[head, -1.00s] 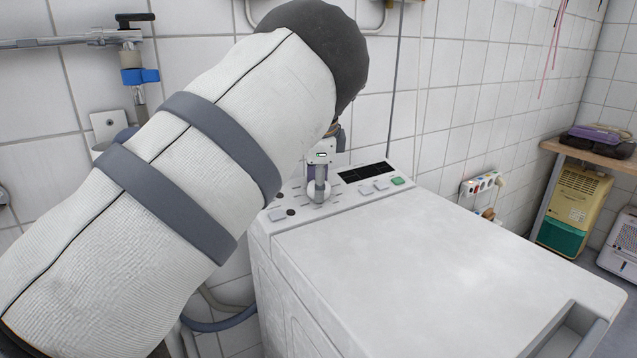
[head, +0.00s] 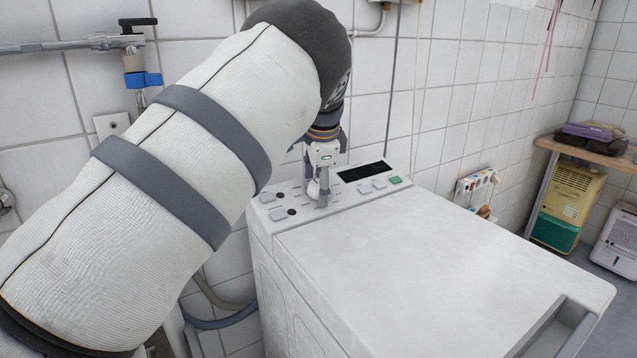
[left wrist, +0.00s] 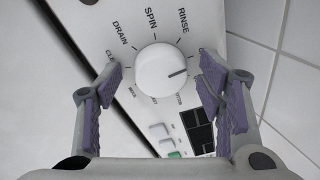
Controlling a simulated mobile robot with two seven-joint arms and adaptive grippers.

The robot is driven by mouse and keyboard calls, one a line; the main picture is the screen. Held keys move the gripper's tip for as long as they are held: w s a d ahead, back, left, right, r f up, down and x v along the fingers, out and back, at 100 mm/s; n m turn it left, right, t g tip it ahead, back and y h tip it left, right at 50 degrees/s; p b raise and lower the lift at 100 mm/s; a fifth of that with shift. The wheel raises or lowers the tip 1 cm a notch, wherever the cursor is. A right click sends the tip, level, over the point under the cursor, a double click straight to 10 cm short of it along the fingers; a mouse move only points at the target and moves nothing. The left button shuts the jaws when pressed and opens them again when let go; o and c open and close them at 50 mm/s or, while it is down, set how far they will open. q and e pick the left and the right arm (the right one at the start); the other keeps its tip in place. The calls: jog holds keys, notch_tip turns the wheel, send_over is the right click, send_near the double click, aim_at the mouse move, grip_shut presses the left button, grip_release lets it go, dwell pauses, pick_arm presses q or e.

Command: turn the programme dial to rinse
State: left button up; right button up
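The white round programme dial (left wrist: 160,73) is in the middle of the left wrist view. Its dark pointer line points right and slightly up, below the RINSE mark (left wrist: 183,20). SPIN, DRAIN and a partly covered label follow counter-clockwise from RINSE. My left gripper (left wrist: 160,68) is open, with one purple-padded finger on each side of the dial and a gap visible on both sides. In the head view, my left gripper (head: 318,188) points down at the control panel (head: 290,212) and hides most of the dial. My right gripper is not in view.
The white washing machine (head: 420,255) has a bare top and a recessed handle at its front right. A dark display (head: 362,172) and a green button (head: 395,180) sit right of the dial. The tiled wall and a valve pipe (head: 135,70) are behind.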

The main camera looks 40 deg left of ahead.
pick_arm(q)
jog(key=v, duration=1.2)
jog(key=b+x, duration=0.1)
jog(key=x, duration=1.1)
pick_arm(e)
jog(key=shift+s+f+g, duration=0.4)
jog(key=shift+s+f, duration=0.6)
